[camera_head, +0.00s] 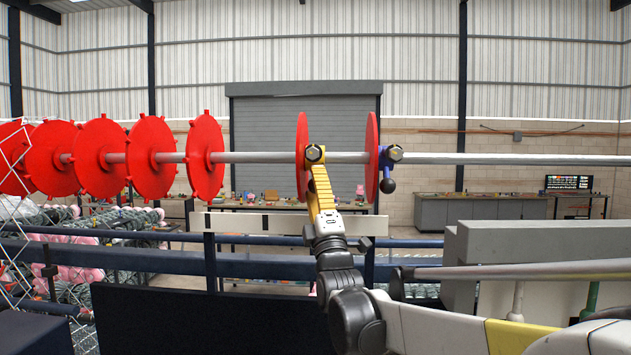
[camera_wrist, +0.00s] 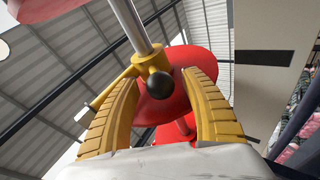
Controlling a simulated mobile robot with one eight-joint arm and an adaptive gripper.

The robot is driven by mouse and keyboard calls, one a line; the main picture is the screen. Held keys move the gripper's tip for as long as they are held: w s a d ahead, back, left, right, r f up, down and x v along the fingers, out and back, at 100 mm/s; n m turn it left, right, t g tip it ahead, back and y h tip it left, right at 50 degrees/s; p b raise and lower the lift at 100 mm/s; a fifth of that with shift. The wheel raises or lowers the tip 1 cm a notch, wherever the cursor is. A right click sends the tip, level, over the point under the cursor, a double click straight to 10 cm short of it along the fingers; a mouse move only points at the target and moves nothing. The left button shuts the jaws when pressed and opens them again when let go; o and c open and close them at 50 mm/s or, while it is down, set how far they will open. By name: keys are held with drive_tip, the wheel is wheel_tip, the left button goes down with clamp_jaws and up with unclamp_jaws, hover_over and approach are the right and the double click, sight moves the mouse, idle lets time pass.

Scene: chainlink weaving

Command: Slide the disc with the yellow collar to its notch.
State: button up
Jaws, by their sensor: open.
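The yellow collar (camera_head: 315,153) sits on the grey shaft (camera_head: 250,157), against the right face of a thin red disc (camera_head: 301,130) seen nearly edge-on. In the wrist view the collar (camera_wrist: 150,62) has a black ball knob (camera_wrist: 159,85) and a side handle, with its red disc (camera_wrist: 200,62) behind. My gripper (camera_head: 318,172) reaches up from below to the collar. In the wrist view its yellow ribbed fingers (camera_wrist: 163,76) are spread, one on each side of the knob, with gaps visible. Contact with the collar is unclear. I cannot make out a notch.
Another red disc (camera_head: 372,130) with a blue collar (camera_head: 390,155) stands close on the right. Several toothed red discs (camera_head: 205,155) line the shaft to the left. A white marked bar (camera_head: 250,222) and a dark blue rail (camera_head: 260,267) run below. The shaft's far right is bare.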

drive_tip(key=shift+w, duration=0.1)
clamp_jaws()
drive_tip(key=a+b, duration=0.1)
drive_tip(key=a, duration=0.8)
drive_tip(key=shift+w+a, duration=0.15)
unclamp_jaws()
